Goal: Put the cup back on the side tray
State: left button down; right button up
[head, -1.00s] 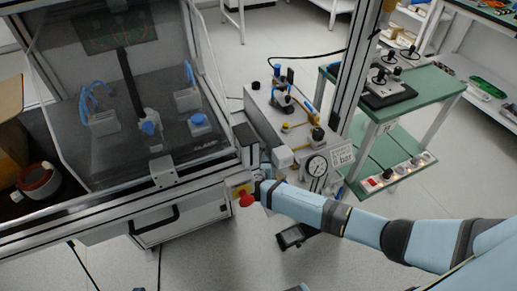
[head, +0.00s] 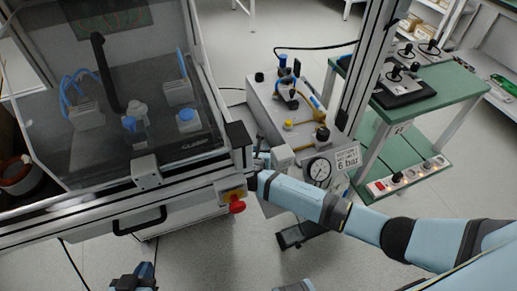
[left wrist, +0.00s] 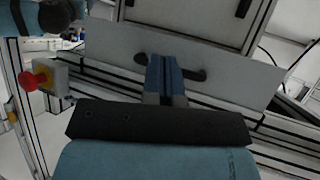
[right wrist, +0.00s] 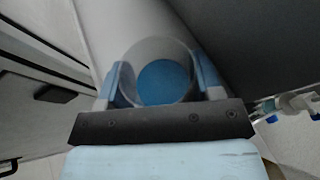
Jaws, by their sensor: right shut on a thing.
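In the right wrist view, a grey round-rimmed thing that looks like the cup (right wrist: 161,81) sits between the blue fingertips of my right gripper (right wrist: 160,78). A blue disc shows inside its rim. In the head view my right arm reaches to the front right corner of the enclosure, and the fingertips are hard to make out there. My left gripper (head: 136,277) is low in the head view, in front of the machine. In the left wrist view its blue fingers (left wrist: 164,72) lie side by side, shut and empty, before a black handle. I cannot pick out the side tray for certain.
A clear-walled enclosure (head: 120,90) stands left, with a black handle (head: 139,220) below. A red stop button (head: 237,207) is close to my right arm. A test unit with a gauge (head: 319,171) and a green trolley (head: 440,92) stand right.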

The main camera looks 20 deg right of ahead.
jog(key=shift+a+f, duration=0.1)
jog(key=shift+f, duration=0.05)
jog(key=o, duration=1.2)
jog(key=shift+s+r, duration=0.2)
jog(key=shift+r, duration=0.05)
jog(key=p+v, duration=0.2)
jog(key=v, duration=0.5)
jog(key=shift+s, duration=0.1)
